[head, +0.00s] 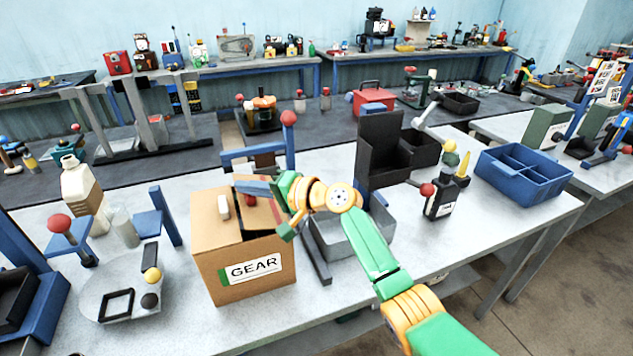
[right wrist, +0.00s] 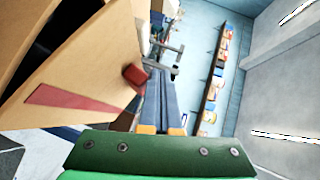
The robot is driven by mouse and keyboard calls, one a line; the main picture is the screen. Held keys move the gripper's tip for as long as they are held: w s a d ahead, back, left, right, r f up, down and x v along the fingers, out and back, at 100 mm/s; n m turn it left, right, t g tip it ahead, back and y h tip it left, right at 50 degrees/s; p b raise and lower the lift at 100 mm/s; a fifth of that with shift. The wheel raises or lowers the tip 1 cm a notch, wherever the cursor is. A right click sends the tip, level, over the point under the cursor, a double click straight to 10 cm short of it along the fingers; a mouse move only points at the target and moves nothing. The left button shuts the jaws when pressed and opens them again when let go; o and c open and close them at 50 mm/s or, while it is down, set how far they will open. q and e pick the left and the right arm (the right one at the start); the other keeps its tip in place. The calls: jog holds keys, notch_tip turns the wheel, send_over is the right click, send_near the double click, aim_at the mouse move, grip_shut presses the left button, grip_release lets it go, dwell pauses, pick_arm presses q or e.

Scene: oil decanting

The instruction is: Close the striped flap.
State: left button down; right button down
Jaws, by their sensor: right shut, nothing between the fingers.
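The cardboard box (head: 215,262) with a "GEAR" label stands on the near table, its top partly open with a dark gap. The striped flap (right wrist: 75,120) is a tan panel with a red stripe and a small red block (right wrist: 135,75) in the right wrist view. In the head view the red block (head: 250,200) shows at the box top, and my arm partly hides the flap. My right gripper (head: 245,186) is shut and empty over the top of the box. In the right wrist view its fingers (right wrist: 160,85) are beside the flap, just right of the red block; contact is unclear.
A white block (head: 223,205) sits on the box top's left part. A grey open bin (head: 330,240) stands right of the box, with a black bin (head: 375,155) behind it. A blue frame with a red ball (head: 288,119) rises behind the box. A white jug (head: 80,185) stands left.

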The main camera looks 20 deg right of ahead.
pick_arm(q)
jog(key=shift+a+r+p, duration=0.3)
jog(key=shift+a+p, duration=0.05)
jog(key=shift+a, duration=0.05)
pick_arm(e)
jog(key=shift+a+f+n+g+h, duration=0.3)
jog(key=shift+a+f+n+h, duration=0.1)
jog(key=shift+f+n+h, duration=0.1)
dwell(4.7)
